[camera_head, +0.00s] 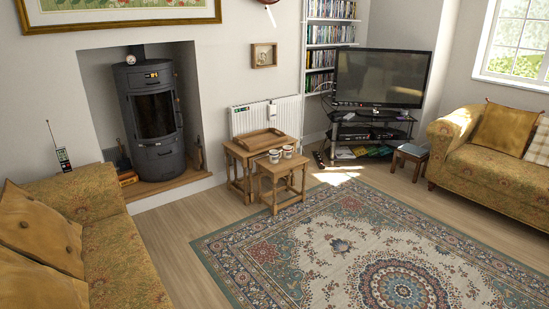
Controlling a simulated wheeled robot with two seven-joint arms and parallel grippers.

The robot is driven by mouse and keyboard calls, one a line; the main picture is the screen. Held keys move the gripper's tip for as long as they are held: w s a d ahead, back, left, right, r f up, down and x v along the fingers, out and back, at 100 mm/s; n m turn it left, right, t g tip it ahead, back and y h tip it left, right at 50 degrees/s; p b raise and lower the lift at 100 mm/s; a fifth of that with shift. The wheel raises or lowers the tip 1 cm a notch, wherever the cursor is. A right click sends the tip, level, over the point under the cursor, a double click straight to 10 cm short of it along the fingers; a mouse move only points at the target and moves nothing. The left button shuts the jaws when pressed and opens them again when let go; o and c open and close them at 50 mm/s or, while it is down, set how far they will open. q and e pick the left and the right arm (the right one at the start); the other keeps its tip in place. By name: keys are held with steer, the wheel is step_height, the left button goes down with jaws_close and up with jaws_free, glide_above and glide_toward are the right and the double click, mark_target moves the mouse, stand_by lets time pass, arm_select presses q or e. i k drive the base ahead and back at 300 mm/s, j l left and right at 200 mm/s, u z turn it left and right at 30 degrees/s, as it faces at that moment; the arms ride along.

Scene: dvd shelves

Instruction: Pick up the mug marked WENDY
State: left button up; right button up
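Two small light-coloured mugs stand close together on the smaller, front nesting table (285,167). The left mug (274,156) and the right mug (288,152) are both upright. They are too small here for any name on them to be read, so I cannot tell which is marked WENDY. Neither of my grippers shows in the head view.
A wooden tray (265,140) lies on the larger nesting table (236,152) behind. A patterned rug (340,240) and bare wood floor (180,235) lie in front. Sofas stand left (110,250) and right (480,165). A stove (153,125) and a TV stand (370,130) are at the back.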

mark_target(273, 157)
steer(key=i+l, duration=0.2)
steer(key=l, duration=0.15)
steer(key=i+l+z, duration=0.1)
steer(key=i+l, duration=0.15)
steer(key=i+l+z, duration=0.15)
steer(key=i+l, duration=0.15)
steer(key=i+l+z, duration=0.15)
steer(key=i, duration=0.3)
steer(key=i+l+z, duration=0.15)
steer(key=i, duration=0.3)
steer(key=i+u, duration=0.15)
steer(key=i, duration=0.65)
steer(key=i+u, duration=0.2)
steer(key=i, duration=0.55)
steer(key=i+l+u, duration=0.15)
steer(key=i, duration=0.65)
steer(key=i+u, duration=0.25)
steer(key=i, duration=0.2)
steer(key=i+l+u, duration=0.2)
steer(key=i, duration=0.25)
steer(key=i+l+u, duration=0.1)
steer(key=i+u, duration=0.15)
steer(key=i, duration=0.2)
